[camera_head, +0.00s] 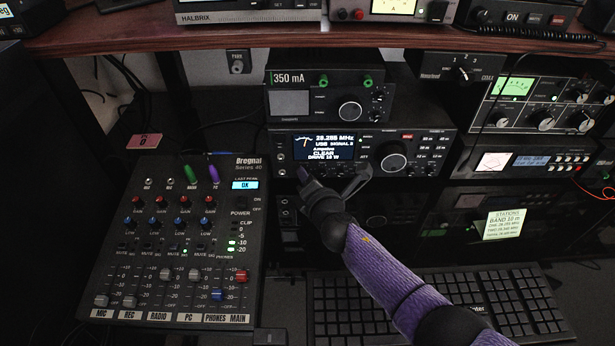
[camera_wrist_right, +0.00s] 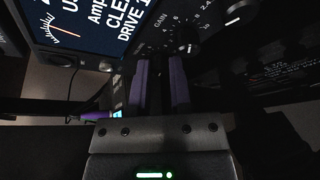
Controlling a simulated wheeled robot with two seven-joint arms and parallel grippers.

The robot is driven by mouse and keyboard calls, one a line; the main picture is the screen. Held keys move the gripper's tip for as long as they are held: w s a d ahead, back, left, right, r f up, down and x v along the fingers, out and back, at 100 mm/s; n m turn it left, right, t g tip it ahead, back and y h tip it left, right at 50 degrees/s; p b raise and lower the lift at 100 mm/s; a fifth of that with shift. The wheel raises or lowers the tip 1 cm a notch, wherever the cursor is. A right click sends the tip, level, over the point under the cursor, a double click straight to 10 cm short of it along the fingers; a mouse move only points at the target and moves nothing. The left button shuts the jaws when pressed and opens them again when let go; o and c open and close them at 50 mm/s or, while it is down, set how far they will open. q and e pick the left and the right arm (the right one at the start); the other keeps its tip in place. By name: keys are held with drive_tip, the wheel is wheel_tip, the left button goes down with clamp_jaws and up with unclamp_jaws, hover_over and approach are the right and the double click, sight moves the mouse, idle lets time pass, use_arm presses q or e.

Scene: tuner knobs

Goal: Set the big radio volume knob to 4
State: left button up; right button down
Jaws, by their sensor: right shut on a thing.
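The big radio (camera_head: 437,150) stands in the middle with a lit display (camera_head: 322,147) reading 28.255 MHz and a large round dial (camera_head: 391,161) to its right. My right gripper (camera_head: 331,174) is against the radio's front, just below the display. In the right wrist view, its two purple fingers (camera_wrist_right: 161,80) are close together and shut on a small knob at the panel. The fingers hide most of this knob, and its setting cannot be read. A numbered scale marked GAIN (camera_wrist_right: 163,24) shows beside the fingertips. My left gripper is not in view.
A mixer (camera_head: 130,262) with several knobs and sliders stands at the left. A keyboard (camera_head: 520,305) lies below my right forearm. A smaller unit reading 350 mA (camera_head: 290,77) sits on top of the radio, and more radios (camera_head: 535,105) stand at the right.

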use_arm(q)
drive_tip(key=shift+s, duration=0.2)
use_arm(e)
drive_tip(key=m+b, duration=0.2)
drive_tip(key=f+m+t+y+b, duration=0.1)
drive_tip(key=m+b, duration=0.1)
drive_tip(key=b, duration=0.1)
drive_tip(key=shift+d+f+y, duration=0.1)
drive_tip(key=shift+y, duration=0.2)
drive_tip(key=shift+r, duration=0.2)
drive_tip(key=shift+r+m+t, duration=0.2)
drive_tip(key=shift+m+t, duration=0.1)
drive_tip(key=c, duration=0.6)
unclamp_jaws()
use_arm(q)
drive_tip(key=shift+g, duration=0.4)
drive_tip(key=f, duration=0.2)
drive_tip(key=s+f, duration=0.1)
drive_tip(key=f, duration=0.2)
use_arm(e)
drive_tip(key=shift+o, duration=0.3)
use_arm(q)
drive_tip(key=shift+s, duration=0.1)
